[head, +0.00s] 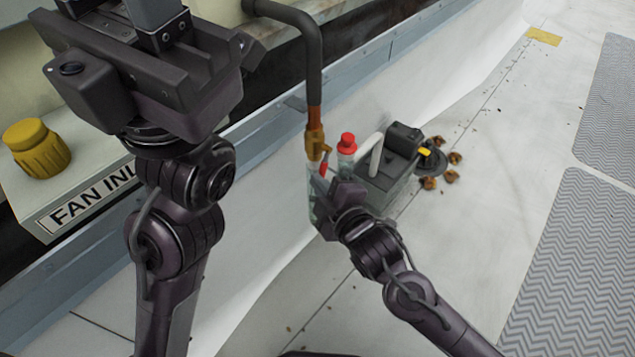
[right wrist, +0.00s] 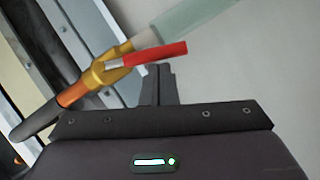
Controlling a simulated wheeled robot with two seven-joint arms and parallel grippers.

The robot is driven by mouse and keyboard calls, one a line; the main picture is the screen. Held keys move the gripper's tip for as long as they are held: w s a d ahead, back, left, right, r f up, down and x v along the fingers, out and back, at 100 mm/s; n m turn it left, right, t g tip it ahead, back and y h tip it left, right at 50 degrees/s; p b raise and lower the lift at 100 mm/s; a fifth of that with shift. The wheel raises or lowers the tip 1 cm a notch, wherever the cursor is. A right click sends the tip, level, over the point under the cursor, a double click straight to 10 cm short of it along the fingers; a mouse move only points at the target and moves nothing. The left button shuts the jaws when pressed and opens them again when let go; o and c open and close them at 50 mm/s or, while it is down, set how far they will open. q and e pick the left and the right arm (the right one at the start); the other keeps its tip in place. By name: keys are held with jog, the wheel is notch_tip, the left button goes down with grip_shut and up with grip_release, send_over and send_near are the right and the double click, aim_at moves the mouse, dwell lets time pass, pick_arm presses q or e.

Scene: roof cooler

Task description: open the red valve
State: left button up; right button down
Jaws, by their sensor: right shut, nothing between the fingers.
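The red valve lever (head: 324,168) is on a brass valve body (head: 315,142) at the lower end of a copper pipe. In the right wrist view the red lever (right wrist: 148,54) sticks out from the brass body (right wrist: 108,70), at a slant to the pale tube (right wrist: 185,22). My right gripper (head: 324,184) is at the lever; its fingers (right wrist: 163,84) are shut and empty, with tips just below the lever. Whether they touch it I cannot tell. My left gripper (head: 150,22) is high at the left, its fingertips cut off by the frame edge.
A red-capped bottle (head: 347,146) and a grey box-like device (head: 388,172) stand close beside the valve. Brown leaves (head: 430,183) lie nearby. A yellow knob (head: 36,148) sits on the fan inlet box (head: 75,185) at left.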

jog(key=shift+w+d+f+n+t+p, duration=0.4)
jog(key=shift+w+f+n+t, duration=0.15)
jog(key=shift+n, duration=0.55)
